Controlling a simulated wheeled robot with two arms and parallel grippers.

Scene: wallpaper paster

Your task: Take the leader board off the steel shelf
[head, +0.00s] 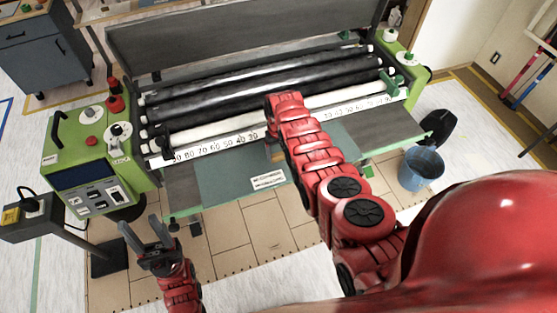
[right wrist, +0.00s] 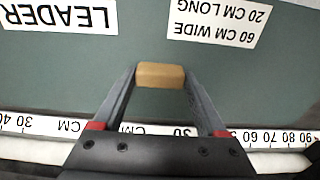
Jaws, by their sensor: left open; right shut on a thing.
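The leader board (head: 228,178) is a flat grey-green sheet lying on the grey steel shelf (head: 392,136) at the front of the machine. It also fills much of the right wrist view (right wrist: 60,75), with a "LEADER" label and a "60 CM WIDE 20 CM LONG" label, upside down there. My right gripper (right wrist: 160,88) is shut on the tan block handle (right wrist: 160,72) on the board. In the head view my right arm partly hides the handle and board. My left gripper (head: 140,222) is open and empty, at lower left, apart from the board.
A white ruler strip (head: 215,143) and several rollers (head: 250,90) lie behind the board. Green end housings (head: 85,150) flank the machine. A blue bin (head: 421,170) stands at the right. A dark post stands at the lower left. The floor in front is clear.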

